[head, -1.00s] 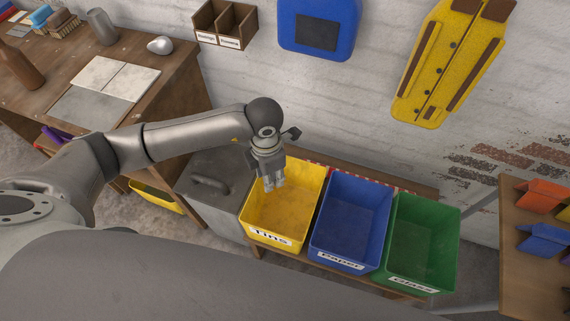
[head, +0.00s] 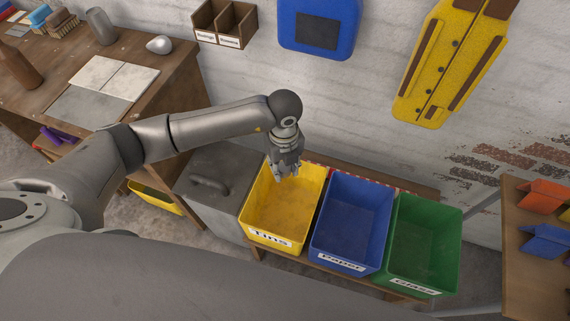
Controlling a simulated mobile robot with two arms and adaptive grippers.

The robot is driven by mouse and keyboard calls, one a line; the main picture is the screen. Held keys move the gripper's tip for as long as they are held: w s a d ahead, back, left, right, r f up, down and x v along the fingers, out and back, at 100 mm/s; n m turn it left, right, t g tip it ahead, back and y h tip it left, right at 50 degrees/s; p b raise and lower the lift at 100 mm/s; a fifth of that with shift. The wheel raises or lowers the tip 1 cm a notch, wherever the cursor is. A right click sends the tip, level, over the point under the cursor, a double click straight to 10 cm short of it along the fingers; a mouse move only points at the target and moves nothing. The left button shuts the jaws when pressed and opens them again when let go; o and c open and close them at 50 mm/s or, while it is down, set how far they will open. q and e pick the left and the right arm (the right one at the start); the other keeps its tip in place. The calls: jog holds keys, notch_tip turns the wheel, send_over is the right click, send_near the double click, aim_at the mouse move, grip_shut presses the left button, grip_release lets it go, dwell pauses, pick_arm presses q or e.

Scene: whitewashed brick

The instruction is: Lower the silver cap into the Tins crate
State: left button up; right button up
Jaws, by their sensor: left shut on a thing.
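My left gripper (head: 285,173) points down over the back part of the yellow Tins crate (head: 268,240). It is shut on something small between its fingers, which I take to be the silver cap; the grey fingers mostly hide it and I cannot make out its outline. The Tins crate stands open at the left end of a row of crates, with its label facing front. The part of its floor that shows looks empty. My right gripper is not in view.
The blue Paper crate (head: 348,268) and green Glass crate (head: 413,285) stand close to the right of Tins. A grey lidded box (head: 215,205) is close on the left. A brick wall rises behind. A workbench (head: 185,75) is at upper left, a shelf (head: 525,280) at right.

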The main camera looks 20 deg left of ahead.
pick_arm(q)
jog(key=shift+w+d+n, duration=0.1)
jog(key=shift+w+n, duration=0.05)
jog(key=shift+n, duration=0.45)
jog(key=shift+f, duration=0.15)
notch_tip(320, 180, down, 10)
jog(key=b, duration=0.8)
